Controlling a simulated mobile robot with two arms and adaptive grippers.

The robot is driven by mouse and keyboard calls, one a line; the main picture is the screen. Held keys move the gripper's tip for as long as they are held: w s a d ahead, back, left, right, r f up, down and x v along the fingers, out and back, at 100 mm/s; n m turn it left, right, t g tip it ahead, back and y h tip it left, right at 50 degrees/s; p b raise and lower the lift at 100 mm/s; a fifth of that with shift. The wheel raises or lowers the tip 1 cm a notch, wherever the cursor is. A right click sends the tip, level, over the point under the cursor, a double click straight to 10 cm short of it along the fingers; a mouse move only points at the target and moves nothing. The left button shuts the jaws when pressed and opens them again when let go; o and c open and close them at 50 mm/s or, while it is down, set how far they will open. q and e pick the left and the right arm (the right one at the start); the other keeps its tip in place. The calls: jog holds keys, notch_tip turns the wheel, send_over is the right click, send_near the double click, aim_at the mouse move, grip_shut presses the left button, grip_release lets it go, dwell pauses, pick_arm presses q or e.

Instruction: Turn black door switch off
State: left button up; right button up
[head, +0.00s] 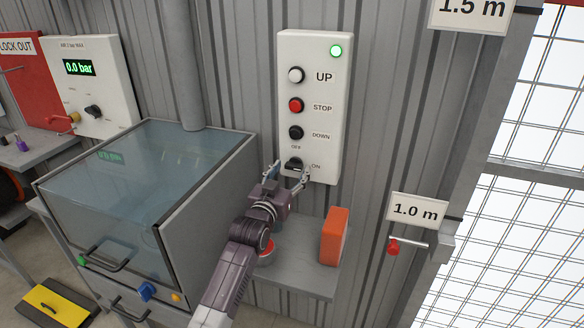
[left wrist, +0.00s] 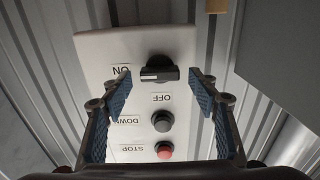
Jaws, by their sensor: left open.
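The black door switch (head: 294,163) is a rotary knob at the bottom of a white wall panel (head: 327,85), between the labels OFF above it and ON to its right. In the left wrist view the knob (left wrist: 160,72) lies with its white mark toward ON. My left gripper (head: 289,171) is open in front of the panel's lower end. Its blue-padded fingers (left wrist: 160,82) stand on either side of the knob in the picture, with nothing between them visibly gripped. Whether they touch the knob I cannot tell. My right gripper is not in view.
Above the switch are the black DOWN (head: 296,132), red STOP (head: 296,105) and white UP (head: 296,75) buttons, and a lit green lamp (head: 336,51). A glass-lidded cabinet (head: 150,190) stands left of my arm. An orange box (head: 335,236) sits on a shelf below.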

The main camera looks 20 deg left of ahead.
pick_arm(q)
jog(key=shift+w, duration=0.65)
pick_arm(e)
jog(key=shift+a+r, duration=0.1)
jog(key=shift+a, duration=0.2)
pick_arm(q)
jog(key=c, duration=1.2)
jog(key=shift+o, duration=0.2)
